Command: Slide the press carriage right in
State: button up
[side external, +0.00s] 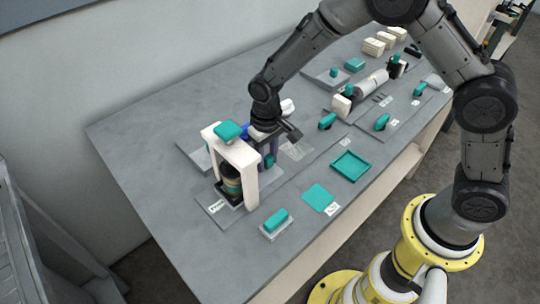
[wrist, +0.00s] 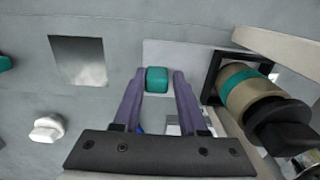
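The press (side external: 252,172) stands near the left end of the bench, a pale upright frame with a teal block on top. A tan roll with a teal band (wrist: 243,88) sits in a black holder (wrist: 213,80) within it; the roll also shows in the side view (side external: 231,181). A teal handle (wrist: 157,79) stands beside the press, by a pale plate; I cannot tell how it joins the carriage. My gripper (wrist: 159,76) points down with its purple fingers apart, one on each side of the handle. A narrow gap shows at the right finger.
A teal tray (side external: 350,165), a flat teal square (side external: 319,198) and a teal block on a pale base (side external: 276,219) lie right of the press. A roller unit (side external: 362,93) and several teal-handled parts stand farther back. Bare bench lies left of the press.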

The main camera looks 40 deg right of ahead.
jog(key=o, duration=0.4)
jog(key=shift+c, duration=0.2)
notch_tip(320, 180, up, 14)
dwell(0.4)
